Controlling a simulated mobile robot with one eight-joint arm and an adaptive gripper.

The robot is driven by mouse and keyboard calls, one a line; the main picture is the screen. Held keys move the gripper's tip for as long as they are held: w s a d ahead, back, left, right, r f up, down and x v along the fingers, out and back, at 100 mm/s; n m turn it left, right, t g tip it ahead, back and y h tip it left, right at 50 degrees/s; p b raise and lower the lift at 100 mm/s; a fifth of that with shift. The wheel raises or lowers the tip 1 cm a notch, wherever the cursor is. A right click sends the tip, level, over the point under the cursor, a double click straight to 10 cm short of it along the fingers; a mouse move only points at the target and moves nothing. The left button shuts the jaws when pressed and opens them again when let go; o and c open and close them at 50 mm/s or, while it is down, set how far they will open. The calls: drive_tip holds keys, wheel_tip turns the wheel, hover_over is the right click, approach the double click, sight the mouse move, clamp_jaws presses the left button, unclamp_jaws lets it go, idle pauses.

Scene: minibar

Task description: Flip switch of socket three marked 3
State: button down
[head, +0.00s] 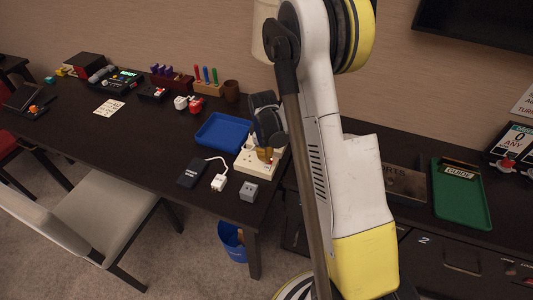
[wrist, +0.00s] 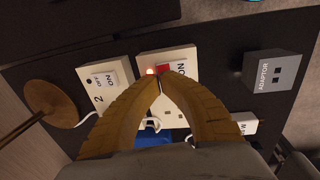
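A cream socket block (wrist: 150,60) lies under my gripper in the wrist view. It has a switch (wrist: 177,66) with a white face marked ON and a red part, beside a small glowing light. No 3 is readable on it; my fingers cover part of it. A second cream block (wrist: 122,72) to its left is marked 2 and has a white switch. My gripper (wrist: 160,82) has its fingertips together with nothing seen between them, right at the red part of the switch; contact is unclear. In the head view, my gripper (head: 264,155) is over the cream sockets (head: 245,162).
A grey adaptor (wrist: 276,72) sits to the right in the wrist view. In the head view, a blue tray (head: 222,132), a black box (head: 193,172) and a white charger (head: 218,182) lie close by. A round brown object (wrist: 50,105) stands left of the sockets.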

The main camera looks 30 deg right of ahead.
drive_tip(key=shift+f, duration=0.2)
drive_tip(key=shift+d+f+b, duration=0.1)
drive_tip(key=shift+f+b, duration=0.35)
drive_tip(key=shift+b, duration=0.15)
drive_tip(key=shift+r, duration=0.25)
drive_tip(key=shift+w+r+p, duration=0.1)
drive_tip(key=shift+r+p, duration=0.45)
drive_tip(key=shift+r, duration=0.1)
drive_tip(key=shift+r+p, duration=0.3)
drive_tip(key=shift+r, duration=0.2)
wheel_tip(320, 180, up, 13)
drive_tip(key=w+d+p, duration=0.1)
drive_tip(key=p, duration=0.4)
drive_tip(key=shift+d, duration=0.2)
